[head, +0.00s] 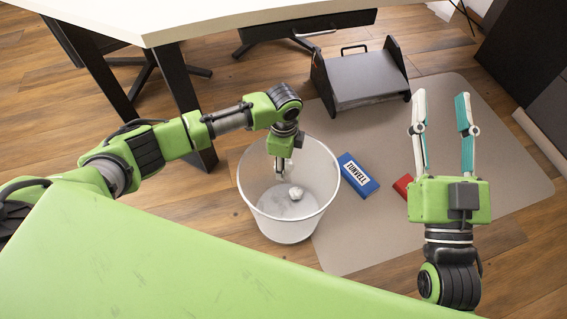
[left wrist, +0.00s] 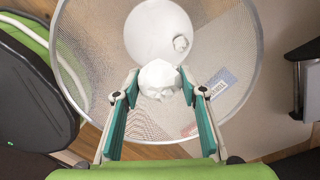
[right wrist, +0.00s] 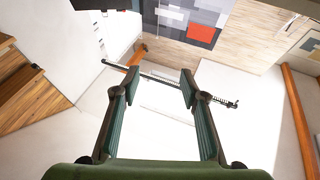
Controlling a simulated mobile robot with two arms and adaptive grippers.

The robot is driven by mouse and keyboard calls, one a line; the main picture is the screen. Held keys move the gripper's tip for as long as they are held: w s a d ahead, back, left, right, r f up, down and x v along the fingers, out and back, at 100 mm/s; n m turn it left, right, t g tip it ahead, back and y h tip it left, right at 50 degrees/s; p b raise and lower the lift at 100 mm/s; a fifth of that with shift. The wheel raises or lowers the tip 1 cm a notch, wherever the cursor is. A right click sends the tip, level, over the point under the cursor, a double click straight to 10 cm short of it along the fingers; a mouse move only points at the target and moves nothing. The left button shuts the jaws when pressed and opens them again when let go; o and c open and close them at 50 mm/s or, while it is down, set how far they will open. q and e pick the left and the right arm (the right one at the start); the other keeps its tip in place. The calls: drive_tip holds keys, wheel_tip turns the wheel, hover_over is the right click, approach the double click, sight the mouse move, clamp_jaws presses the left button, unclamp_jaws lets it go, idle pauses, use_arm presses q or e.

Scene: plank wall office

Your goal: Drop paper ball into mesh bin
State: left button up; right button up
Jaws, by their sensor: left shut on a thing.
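The mesh bin (head: 246,190) stands upright on the floor, a pale see-through bucket. My left gripper (head: 281,172) points down within the bin's rim in the head view. In the left wrist view its fingers (left wrist: 160,92) are shut on a crumpled white paper ball (left wrist: 159,77), with the bin rim (left wrist: 257,60) around it. My right gripper (head: 440,98) is open and empty, held up at the right.
A blue labelled box (head: 358,175) and a red box (head: 403,186) lie on the grey mat (head: 370,235) right of the bin. A black tray stand (head: 365,78) stands behind. A white-topped desk (head: 190,14) is at the back left, and a dark cabinet (head: 525,50) at the right.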

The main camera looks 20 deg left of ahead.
use_arm(q)
drive_tip(key=shift+f, duration=0.2)
use_arm(e)
drive_tip(key=shift+s+r+t, duration=0.3)
drive_tip(key=shift+r+t, duration=0.05)
drive_tip(key=shift+r, duration=0.3)
drive_tip(key=shift+s+r+t, duration=0.3)
drive_tip(key=shift+r+t, duration=0.05)
drive_tip(key=shift+r, duration=0.25)
use_arm(q)
drive_tip(key=o, duration=0.8)
drive_tip(key=shift+r, duration=0.1)
wheel_tip(320, 180, up, 12)
drive_tip(key=shift+f, duration=0.1)
drive_tip(key=shift+s+f, duration=0.1)
